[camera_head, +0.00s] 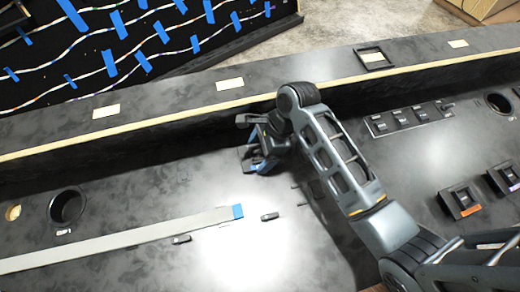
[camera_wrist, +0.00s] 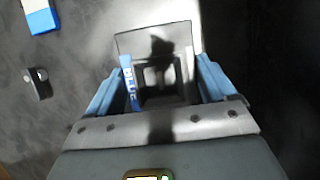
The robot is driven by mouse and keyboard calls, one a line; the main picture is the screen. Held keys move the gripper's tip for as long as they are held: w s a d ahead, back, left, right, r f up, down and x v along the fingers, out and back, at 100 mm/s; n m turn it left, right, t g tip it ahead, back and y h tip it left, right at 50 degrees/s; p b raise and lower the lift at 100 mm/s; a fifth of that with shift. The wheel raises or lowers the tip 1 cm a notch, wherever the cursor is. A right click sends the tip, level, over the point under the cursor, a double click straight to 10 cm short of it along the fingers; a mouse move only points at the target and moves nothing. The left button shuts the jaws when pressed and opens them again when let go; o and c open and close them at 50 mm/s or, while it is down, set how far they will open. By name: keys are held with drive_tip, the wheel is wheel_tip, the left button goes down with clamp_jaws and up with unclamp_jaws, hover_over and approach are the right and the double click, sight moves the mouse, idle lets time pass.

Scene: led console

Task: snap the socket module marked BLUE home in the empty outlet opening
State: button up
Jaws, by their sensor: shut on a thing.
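My gripper (camera_wrist: 160,88) is shut on a dark, square-framed socket module (camera_wrist: 160,98), seen close up between the blue fingers in the wrist view. A blue label reading BLUE runs down its left side. In the head view my gripper (camera_head: 258,158) hangs over the console near the foot of the raised back ledge, and the arm hides part of the console. A dark square frame (camera_head: 374,58) on top of the ledge, right of the gripper and apart from it, looks like an empty opening. I cannot tell its depth.
Two socket units (camera_head: 464,202) with coloured labels sit at the right, near a row of switches (camera_head: 400,119). A long pale strip (camera_head: 120,243) with a blue end lies at left. Small dark clips (camera_head: 270,216) and round holes (camera_head: 67,206) dot the console.

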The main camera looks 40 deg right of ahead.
idle(0.4)
drive_tip(key=o, duration=1)
drive_tip(key=shift+f, duration=0.15)
drive_tip(key=shift+c, duration=0.2)
drive_tip(key=shift+s, duration=0.1)
